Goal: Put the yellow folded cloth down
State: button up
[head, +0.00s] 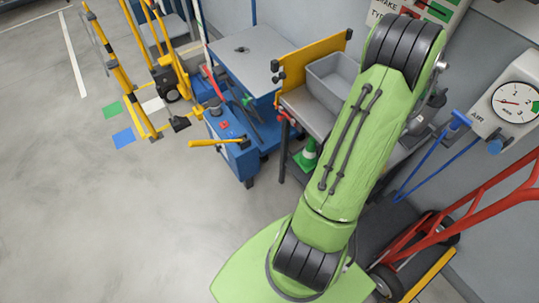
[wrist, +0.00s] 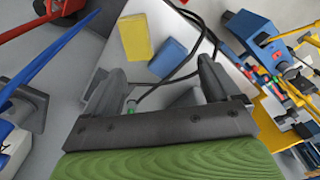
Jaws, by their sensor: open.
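A flat yellow piece, which looks like the yellow folded cloth (wrist: 135,37), lies on a pale grey surface in the upper middle of the wrist view. My gripper (wrist: 159,73) is open, with its two dark fingers wide apart and nothing held between them. The cloth is beyond the fingertips, nearer the left finger, and apart from both. A blue folded piece (wrist: 168,58) lies just right of the cloth. In the head view my arm covers part of the bench, and I cannot see the cloth or my gripper there.
A grey bin (head: 337,82) stands on the bench by a yellow panel (head: 315,62). Black cables (wrist: 186,68) run close by the fingers. A red hand truck (head: 480,207) is at the right, below a wall gauge (head: 515,101). The floor (head: 90,220) at left is open.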

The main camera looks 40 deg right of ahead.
jog(key=w+a+r+n+t, duration=0.1)
jog(key=w+a+r+n, duration=0.1)
jog(key=w+a+r, duration=0.65)
jog(key=w+a+r+n+t, duration=0.15)
jog(key=w+a+r, duration=0.45)
jog(key=a, duration=0.6)
jog(key=s+a+r+n+t, duration=0.1)
jog(key=s+a+n, duration=0.2)
jog(key=a, duration=0.7)
jog(key=s+a+r+n+t, duration=0.1)
jog(key=s+a+r+n, duration=0.1)
jog(key=s+a, duration=0.4)
jog(key=a+n, duration=0.1)
jog(key=a, duration=0.4)
jog(key=shift+s+a+r+t, duration=0.25)
jog(key=shift+s+r+t, duration=0.05)
jog(key=shift+t, duration=0.05)
jog(key=shift+o, duration=0.4)
